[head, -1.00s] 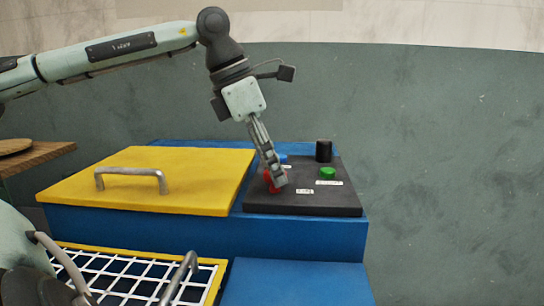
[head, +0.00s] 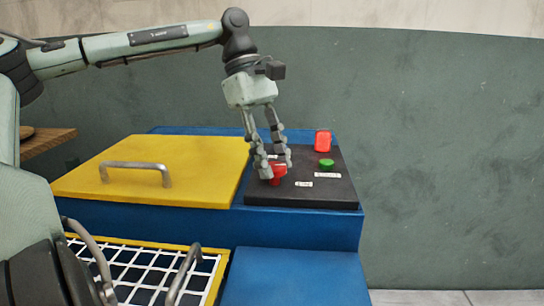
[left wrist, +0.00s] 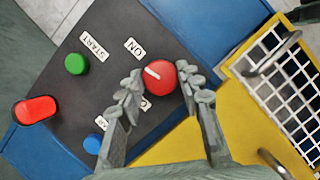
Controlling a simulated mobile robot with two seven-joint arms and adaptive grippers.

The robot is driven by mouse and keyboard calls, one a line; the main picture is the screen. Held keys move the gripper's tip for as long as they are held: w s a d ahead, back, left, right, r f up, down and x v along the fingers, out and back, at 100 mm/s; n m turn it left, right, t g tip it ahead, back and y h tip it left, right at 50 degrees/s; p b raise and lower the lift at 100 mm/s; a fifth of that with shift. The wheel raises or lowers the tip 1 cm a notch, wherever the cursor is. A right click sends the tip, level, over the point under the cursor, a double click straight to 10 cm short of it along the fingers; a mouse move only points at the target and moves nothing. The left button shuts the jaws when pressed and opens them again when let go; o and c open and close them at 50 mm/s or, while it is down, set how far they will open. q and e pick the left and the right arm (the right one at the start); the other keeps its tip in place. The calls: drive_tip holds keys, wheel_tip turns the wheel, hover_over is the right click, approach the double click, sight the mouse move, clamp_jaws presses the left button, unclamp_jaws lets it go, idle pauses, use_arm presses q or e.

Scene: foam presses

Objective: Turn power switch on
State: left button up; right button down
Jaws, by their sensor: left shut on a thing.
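The power switch is a round red knob (head: 278,173) with a white mark, on the black control panel (head: 325,195). In the left wrist view the knob (left wrist: 160,79) sits between my finger pads, and its white mark points to the upper left, roughly toward the ON label (left wrist: 135,47). A second label beside it is partly hidden by a finger. My left gripper (head: 275,165) reaches down from above and is shut on the knob; its fingers also show in the left wrist view (left wrist: 161,84).
A red lamp (head: 323,141) and a green button (head: 326,163) stand on the panel's right side. A blue button (left wrist: 94,142) is near the left finger. The yellow lid (head: 150,185) with a metal handle lies left of the panel. A white grid (head: 140,272) is in front.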

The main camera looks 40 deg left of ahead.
use_arm(q)
drive_tip(key=shift+m+g, duration=0.5)
drive_tip(key=shift+m, duration=0.6)
drive_tip(key=o, duration=1.1)
drive_tip(key=shift+o, duration=0.2)
drive_tip(key=v, duration=1.2)
drive_tip(key=shift+w+d, duration=0.1)
